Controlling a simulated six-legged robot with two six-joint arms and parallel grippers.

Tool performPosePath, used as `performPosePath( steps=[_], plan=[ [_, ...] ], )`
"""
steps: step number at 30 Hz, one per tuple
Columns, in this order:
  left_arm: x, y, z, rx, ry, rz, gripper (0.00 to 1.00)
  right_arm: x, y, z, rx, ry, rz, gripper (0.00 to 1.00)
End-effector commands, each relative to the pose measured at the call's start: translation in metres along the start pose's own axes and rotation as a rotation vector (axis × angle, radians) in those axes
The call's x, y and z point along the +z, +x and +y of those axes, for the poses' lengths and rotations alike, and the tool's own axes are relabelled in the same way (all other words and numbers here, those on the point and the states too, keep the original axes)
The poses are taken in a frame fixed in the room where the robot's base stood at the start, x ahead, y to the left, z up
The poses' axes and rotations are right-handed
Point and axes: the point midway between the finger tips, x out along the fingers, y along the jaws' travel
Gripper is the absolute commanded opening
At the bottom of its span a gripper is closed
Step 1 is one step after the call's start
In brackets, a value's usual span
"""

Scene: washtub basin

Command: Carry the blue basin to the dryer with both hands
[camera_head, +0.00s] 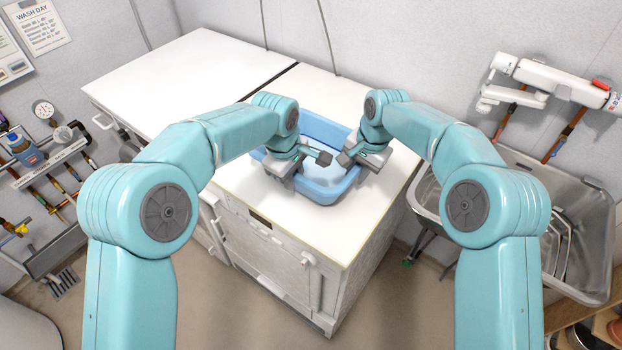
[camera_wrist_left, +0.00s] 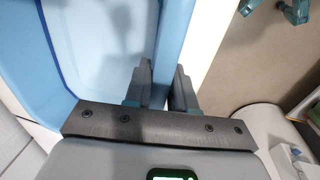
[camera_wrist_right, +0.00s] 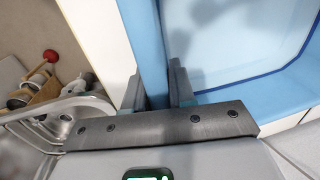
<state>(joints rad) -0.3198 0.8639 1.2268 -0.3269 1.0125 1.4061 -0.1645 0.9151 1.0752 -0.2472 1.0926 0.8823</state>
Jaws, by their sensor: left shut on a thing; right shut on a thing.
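The blue basin (camera_head: 325,190) sits on or just above the white top of the right-hand machine (camera_head: 307,227). I cannot tell whether it touches that top. It looks empty and level. My left gripper (camera_head: 300,162) is shut on the basin's rim at its left. In the left wrist view the blue wall (camera_wrist_left: 172,50) passes between the fingers. My right gripper (camera_head: 358,157) is shut on the rim at the right. In the right wrist view the blue wall (camera_wrist_right: 147,50) stands between the fingers. I cannot tell which machine is the dryer.
A second white machine top (camera_head: 190,75) adjoins at the back left, clear of objects, with a dark seam between. A metal sink (camera_head: 585,225) stands at the right below a wall-mounted white unit (camera_head: 550,80).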

Motion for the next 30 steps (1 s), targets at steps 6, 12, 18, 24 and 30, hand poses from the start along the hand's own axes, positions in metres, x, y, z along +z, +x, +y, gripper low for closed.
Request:
performPosePath(
  steps=[6, 12, 18, 24, 30],
  plan=[
    [0.001, 0.011, -0.002, 0.002, 0.002, 0.000, 0.38, 0.000, 0.012, 0.002, -0.002, 0.000, 0.001, 0.37],
    [0.000, 0.011, -0.002, 0.001, 0.001, 0.000, 0.50, 0.000, 0.011, 0.002, -0.001, 0.000, 0.000, 0.50],
    [0.000, 0.006, -0.002, 0.001, 0.000, 0.000, 0.50, 0.000, 0.011, 0.002, 0.000, 0.000, 0.000, 0.50],
    [0.000, -0.031, -0.001, 0.006, 0.000, 0.003, 0.50, 0.000, 0.011, 0.002, 0.000, 0.000, 0.000, 0.50],
    [0.001, -0.076, -0.001, 0.005, 0.001, 0.001, 0.50, 0.000, 0.011, 0.002, 0.000, 0.000, 0.000, 0.50]
  ],
)
